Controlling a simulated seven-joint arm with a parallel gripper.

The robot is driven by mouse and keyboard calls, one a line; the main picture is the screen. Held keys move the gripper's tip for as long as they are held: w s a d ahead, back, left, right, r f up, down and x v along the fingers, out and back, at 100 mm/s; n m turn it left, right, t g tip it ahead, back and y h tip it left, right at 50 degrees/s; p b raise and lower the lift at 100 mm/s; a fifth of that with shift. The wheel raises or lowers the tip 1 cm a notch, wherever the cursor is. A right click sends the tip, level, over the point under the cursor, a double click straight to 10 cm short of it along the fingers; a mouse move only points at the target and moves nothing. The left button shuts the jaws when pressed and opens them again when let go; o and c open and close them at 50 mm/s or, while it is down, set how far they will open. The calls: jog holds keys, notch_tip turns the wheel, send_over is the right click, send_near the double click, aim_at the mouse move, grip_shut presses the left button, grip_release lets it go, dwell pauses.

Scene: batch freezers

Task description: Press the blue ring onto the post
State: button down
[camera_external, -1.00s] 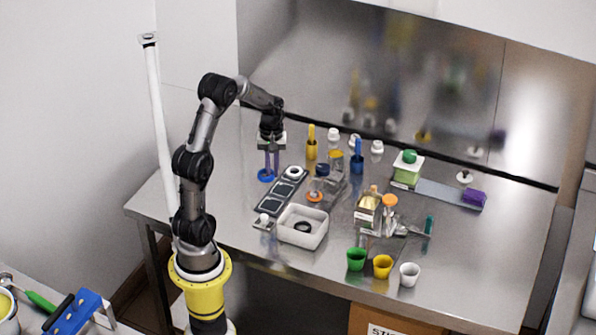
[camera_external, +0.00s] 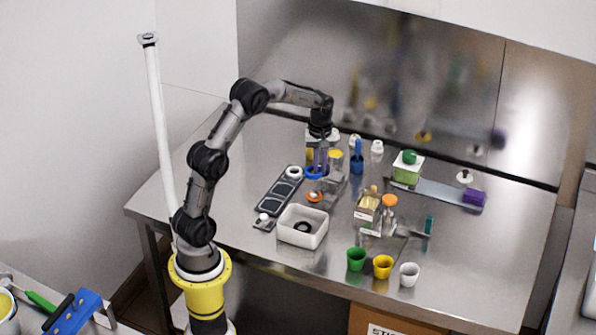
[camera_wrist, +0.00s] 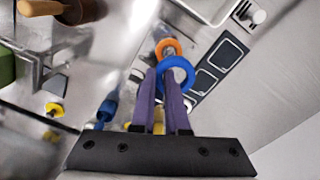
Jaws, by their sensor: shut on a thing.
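My gripper (camera_external: 317,169) is shut on the blue ring (camera_external: 314,173) and holds it over the fixture near the middle of the table. In the wrist view, the blue ring (camera_wrist: 177,73) sits upright in the picture between the tips of the purple fingers (camera_wrist: 168,84). An orange ring (camera_external: 314,196) lies just in front of the blue ring on the clear-looking fixture; it also shows in the wrist view (camera_wrist: 167,47), partly overlapped by the blue ring. I cannot pick out the post clearly; my gripper and the blue ring cover that part of the fixture.
A dark panel tray (camera_external: 277,196) lies left of the fixture, with a white bin (camera_external: 302,240) in front. A blue-handled tool (camera_external: 357,160) stands to the right, near white-topped items at the back. Several cups, including a green cup (camera_external: 356,259), stand at the front.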

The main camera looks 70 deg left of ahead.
jog(key=shift+w+d+f, duration=0.1)
jog(key=shift+d+f, duration=0.25)
jog(key=shift+f, duration=0.05)
send_over(320, 196)
jog(key=shift+w+f, duration=0.1)
jog(key=shift+f, duration=2.35)
jog(key=shift+f, duration=0.7)
